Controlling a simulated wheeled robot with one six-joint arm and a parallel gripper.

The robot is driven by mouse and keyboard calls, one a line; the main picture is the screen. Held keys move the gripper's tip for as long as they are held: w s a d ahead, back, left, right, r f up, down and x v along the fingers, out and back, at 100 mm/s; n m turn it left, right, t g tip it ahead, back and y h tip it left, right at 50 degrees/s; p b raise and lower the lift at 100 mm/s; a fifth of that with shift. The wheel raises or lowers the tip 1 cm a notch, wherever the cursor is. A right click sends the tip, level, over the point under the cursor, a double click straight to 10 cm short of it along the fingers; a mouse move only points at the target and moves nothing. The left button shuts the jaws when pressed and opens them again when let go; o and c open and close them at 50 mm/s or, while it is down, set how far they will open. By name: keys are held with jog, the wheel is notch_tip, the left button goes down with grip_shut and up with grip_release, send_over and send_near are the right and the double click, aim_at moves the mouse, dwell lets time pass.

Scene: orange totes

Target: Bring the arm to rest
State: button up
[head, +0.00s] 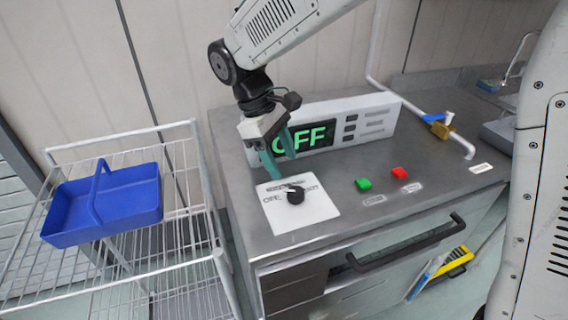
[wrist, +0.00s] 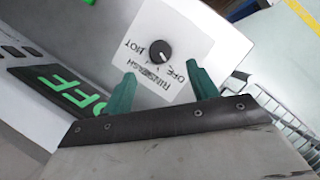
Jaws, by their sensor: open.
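My gripper (head: 279,164) is open and empty, with two green fingers pointing down above the counter. It hangs just behind a black rotary knob (head: 295,195) on a white label plate (head: 318,207), apart from the knob. In the wrist view the gripper's fingers (wrist: 163,92) stand spread at the bottom, with the knob (wrist: 160,51) beyond them. The plate reads OFF, RINSE, WASH and HOT there. My arm comes down from the top of the head view.
A display panel (head: 378,103) showing green OFF stands behind the gripper. Green (head: 364,184) and red (head: 400,173) buttons sit right of the knob. A brass-coloured valve (head: 441,130) is at the back right. A blue basket (head: 125,203) stands on a wire rack at left. A drawer handle (head: 407,243) juts out in front.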

dwell(0.3)
jog(key=s+d+r+m+t+y, duration=0.1)
jog(key=s+d+r+m+y, duration=0.1)
jog(key=s+d+m, duration=0.4)
jog(key=s+d+r+m+t+y, duration=0.2)
jog(key=s+d+r+m, duration=0.2)
jog(key=s+d, duration=1.1)
jog(key=d+m, duration=0.2)
jog(key=d, duration=0.1)
jog(key=shift+s+r+t, duration=0.2)
jog(key=shift+t, duration=0.1)
